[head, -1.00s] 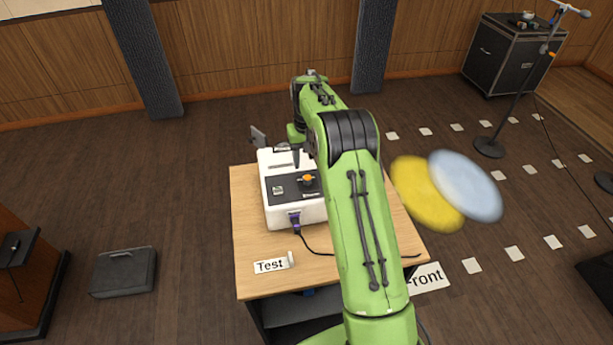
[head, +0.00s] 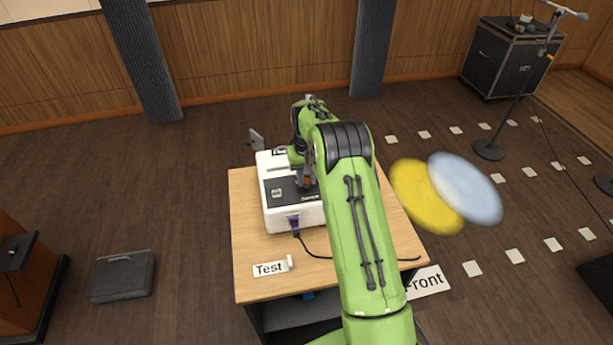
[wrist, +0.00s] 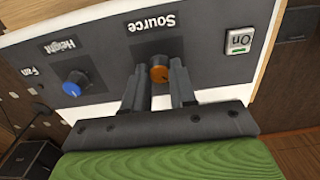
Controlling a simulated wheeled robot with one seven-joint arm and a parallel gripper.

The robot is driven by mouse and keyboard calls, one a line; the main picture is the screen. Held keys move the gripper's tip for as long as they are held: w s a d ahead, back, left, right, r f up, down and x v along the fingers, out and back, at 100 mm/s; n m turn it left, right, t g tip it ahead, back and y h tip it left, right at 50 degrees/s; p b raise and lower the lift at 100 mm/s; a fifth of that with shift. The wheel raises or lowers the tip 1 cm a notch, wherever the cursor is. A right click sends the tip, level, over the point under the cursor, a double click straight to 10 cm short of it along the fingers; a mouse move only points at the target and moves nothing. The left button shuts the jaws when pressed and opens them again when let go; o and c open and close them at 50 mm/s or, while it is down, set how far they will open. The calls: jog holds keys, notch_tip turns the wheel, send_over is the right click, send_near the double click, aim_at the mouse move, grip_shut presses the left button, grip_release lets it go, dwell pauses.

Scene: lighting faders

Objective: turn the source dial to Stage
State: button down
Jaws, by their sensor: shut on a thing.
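The source dial (wrist: 160,74) is an orange knob under the upside-down word "Source" on the dark panel of a white console (head: 283,222). My gripper (wrist: 157,84) has one finger on each side of the dial and is shut on it in the wrist view. In the head view my gripper (head: 306,181) reaches down onto the right part of the panel, and only a speck of orange shows there. The fingers and arm hide part of the dial's surroundings. I cannot read a Stage mark or tell where the dial points.
A blue Height knob (wrist: 75,83) and a green-lit On switch (wrist: 238,41) flank the dial in the wrist view.

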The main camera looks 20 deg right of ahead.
aim_at(307, 180)
jog(key=shift+m, duration=0.3)
jog(key=m, duration=0.3)
jog(key=shift+m, duration=2.5)
jog(key=shift+r, duration=0.1)
jog(key=c, duration=0.9)
grip_release()
notch_tip(307, 180, up, 16)
jog(key=p, duration=0.3)
